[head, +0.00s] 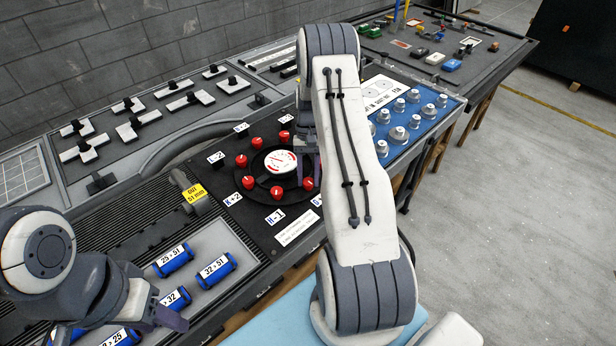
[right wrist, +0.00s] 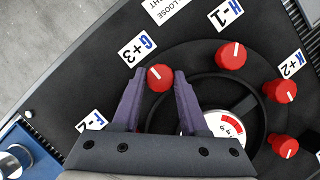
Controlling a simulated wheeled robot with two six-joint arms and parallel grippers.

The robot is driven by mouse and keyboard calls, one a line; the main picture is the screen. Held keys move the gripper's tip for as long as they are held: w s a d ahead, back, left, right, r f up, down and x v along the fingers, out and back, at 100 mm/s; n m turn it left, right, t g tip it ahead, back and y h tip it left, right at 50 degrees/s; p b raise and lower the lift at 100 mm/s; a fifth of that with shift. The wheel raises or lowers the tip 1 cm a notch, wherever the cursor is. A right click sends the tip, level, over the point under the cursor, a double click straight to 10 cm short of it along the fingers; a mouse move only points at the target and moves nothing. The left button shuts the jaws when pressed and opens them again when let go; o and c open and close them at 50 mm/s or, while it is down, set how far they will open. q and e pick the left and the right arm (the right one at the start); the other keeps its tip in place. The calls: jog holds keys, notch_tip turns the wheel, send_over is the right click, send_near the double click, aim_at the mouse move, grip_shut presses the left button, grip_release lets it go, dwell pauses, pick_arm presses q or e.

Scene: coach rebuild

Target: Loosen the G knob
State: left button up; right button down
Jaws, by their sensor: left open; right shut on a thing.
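The red G knob (right wrist: 160,77), by the "G +3" label (right wrist: 138,50), sits on the dark ring around a white dial gauge (right wrist: 226,128). In the right wrist view my right gripper (right wrist: 159,84) has its two fingers on either side of this knob, shut on it. A short white mark shows on the knob's top. In the head view the G knob (head: 308,184) is at the ring's right side, partly beside my right arm. My left gripper (head: 120,327) is open and empty at the lower left, over the blue cylinders.
Other red knobs stand around the ring, among them the H knob (right wrist: 231,56) and K knob (right wrist: 279,90). Blue labelled cylinders (head: 216,265) lie in a tray at the lower left. A blue tray of metal knobs (head: 399,134) is to the right of my right arm.

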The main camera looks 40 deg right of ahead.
jog(key=shift+c, duration=2.2)
grip_release()
jog(key=shift+r, duration=0.1)
jog(key=b+v, duration=0.2)
jog(key=v, duration=0.8)
jog(key=shift+w+d+r, duration=0.1)
